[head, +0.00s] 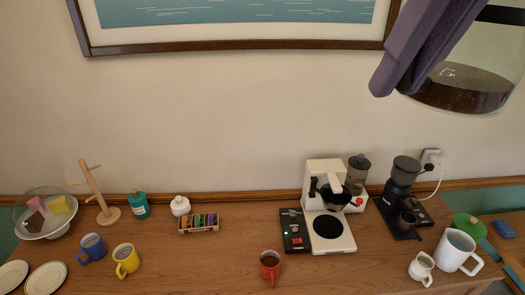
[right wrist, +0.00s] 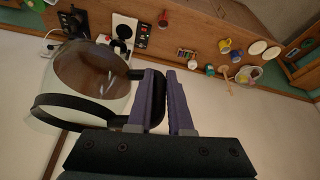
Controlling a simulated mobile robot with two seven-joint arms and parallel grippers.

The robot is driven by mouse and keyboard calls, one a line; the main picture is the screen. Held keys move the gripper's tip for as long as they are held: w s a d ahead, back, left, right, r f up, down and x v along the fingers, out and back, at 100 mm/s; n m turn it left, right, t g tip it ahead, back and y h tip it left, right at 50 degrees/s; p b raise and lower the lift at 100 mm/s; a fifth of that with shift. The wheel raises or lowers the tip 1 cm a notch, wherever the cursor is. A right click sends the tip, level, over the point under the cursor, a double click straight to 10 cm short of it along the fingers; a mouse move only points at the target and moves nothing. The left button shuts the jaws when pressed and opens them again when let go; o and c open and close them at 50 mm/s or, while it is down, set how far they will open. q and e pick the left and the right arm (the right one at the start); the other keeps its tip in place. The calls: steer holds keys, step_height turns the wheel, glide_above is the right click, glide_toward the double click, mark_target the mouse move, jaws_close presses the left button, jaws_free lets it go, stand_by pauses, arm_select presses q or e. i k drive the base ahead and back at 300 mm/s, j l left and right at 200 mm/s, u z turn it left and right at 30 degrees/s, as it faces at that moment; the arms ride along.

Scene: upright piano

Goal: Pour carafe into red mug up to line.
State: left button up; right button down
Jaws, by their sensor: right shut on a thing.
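The glass carafe (head: 462,86) is high at the upper right of the head view, with brown liquid in its bottom and a dark band above. My right gripper (head: 400,70) has purple fingers and is shut on the carafe. In the right wrist view the carafe (right wrist: 88,75) is beside the fingers (right wrist: 167,85), which are at its dark handle. The red mug (head: 269,266) stands upright near the table's front, far below and left of the carafe, with dark liquid inside. I cannot make out a line on it. My left gripper is not in view.
The white coffee maker (head: 327,210) stands at the back, with a black grinder (head: 402,190) to its right. A white pitcher (head: 458,250) and a small creamer (head: 421,267) are at the right. Blue (head: 92,248) and yellow (head: 126,260) mugs are at the left. Table around the red mug is clear.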

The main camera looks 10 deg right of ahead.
mark_target(270, 260)
steer(key=i+j, duration=0.1)
steer(key=i, duration=0.3)
steer(key=i+j, duration=0.1)
steer(key=i, duration=0.35)
steer(key=j+u, duration=0.05)
